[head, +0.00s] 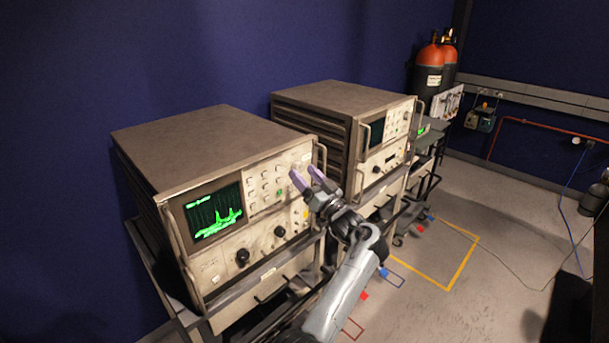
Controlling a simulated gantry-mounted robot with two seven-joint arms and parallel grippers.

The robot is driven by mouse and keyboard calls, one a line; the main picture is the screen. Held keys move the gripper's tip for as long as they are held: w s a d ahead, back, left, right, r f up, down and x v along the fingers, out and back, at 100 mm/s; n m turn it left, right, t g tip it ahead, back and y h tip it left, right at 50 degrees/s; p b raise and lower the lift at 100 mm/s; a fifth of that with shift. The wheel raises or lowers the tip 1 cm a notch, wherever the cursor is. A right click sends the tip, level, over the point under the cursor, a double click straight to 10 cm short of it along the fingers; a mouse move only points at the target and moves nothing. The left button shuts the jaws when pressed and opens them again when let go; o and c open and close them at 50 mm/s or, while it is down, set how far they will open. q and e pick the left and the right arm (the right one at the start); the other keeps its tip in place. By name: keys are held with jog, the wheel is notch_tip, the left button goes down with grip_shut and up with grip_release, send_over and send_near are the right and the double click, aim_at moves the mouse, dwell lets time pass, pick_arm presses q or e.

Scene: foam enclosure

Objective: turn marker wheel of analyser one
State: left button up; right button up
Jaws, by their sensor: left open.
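A near analyser (208,144), a large beige and grey box, stands on a cart at left centre. Its lit screen (214,212) shows a green trace. Its front panel has button rows and two dark knobs, a lower left knob (242,257) and a right knob (280,231). My left gripper (307,177), with purple fingertips, is open at the upper right of this panel. Its fingers point at the panel and appear empty. I cannot tell whether they touch it. The marker wheel cannot be told apart; the fingers hide part of the panel there. My right gripper is out of view.
A second analyser (335,98) stands behind to the right, with metal handles. Orange-topped cylinders (430,66) stand at the back. Blue and red blocks lie on the floor beside the carts. Open floor (480,210) with yellow tape lies to the right.

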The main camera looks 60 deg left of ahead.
pick_arm(q)
jog(key=shift+a+r, duration=0.1)
jog(key=shift+a, duration=0.2)
